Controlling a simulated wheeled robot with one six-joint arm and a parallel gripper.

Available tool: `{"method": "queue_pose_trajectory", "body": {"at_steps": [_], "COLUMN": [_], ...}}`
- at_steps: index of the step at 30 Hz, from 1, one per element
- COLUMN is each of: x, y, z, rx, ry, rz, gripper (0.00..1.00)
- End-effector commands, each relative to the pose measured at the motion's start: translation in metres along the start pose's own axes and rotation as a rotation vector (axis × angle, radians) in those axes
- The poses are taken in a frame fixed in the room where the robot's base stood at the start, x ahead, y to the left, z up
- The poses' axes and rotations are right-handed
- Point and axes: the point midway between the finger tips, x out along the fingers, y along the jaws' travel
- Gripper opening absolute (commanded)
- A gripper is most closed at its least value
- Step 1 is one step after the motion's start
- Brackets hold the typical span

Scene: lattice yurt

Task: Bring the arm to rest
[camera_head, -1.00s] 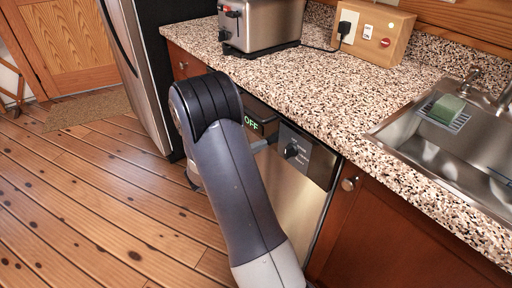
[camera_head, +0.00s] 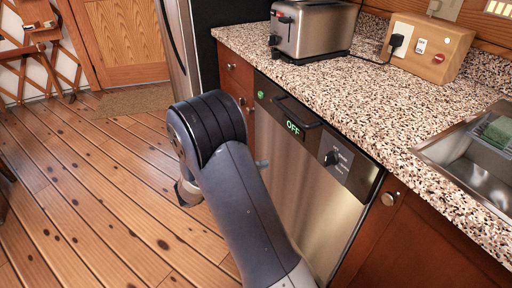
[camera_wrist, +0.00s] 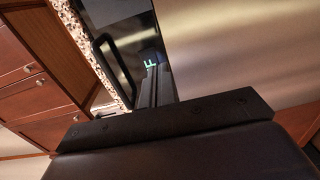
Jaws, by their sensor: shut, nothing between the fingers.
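My arm (camera_head: 240,190) is bent in front of the dishwasher (camera_head: 300,175), its dark elbow towards the floor side. My gripper (camera_wrist: 155,85) shows in the wrist view as two dark fingers side by side, shut and empty. They point towards the dishwasher's control panel and its lit display. In the head view my arm hides most of the gripper; only a small grey tip shows beside the arm, before the dishwasher front. I cannot tell the exact gap to it. The dishwasher's door is shut and its green display reads OFF.
A speckled counter (camera_head: 370,110) runs above, with a toaster (camera_head: 312,28), a wooden socket box (camera_head: 428,48) and a sink (camera_head: 470,150). A fridge (camera_head: 185,60) stands behind. The plank floor (camera_head: 90,190) at left is largely clear.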

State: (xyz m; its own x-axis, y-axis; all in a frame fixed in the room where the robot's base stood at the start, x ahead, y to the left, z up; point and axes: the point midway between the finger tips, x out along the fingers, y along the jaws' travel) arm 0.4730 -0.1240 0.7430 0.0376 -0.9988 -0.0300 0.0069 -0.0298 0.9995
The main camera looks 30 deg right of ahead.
Motion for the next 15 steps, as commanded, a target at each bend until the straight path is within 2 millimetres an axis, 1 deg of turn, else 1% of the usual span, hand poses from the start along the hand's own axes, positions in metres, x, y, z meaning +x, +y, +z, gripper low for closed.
{"method": "queue_pose_trajectory", "body": {"at_steps": [11, 15], "x": [0.000, 0.010], "y": [0.000, 0.000], "z": [0.000, 0.001], "rx": [-0.001, -0.001], "ry": [-0.001, -0.003], "rz": [0.000, 0.000], "gripper": [0.00, 0.00]}}
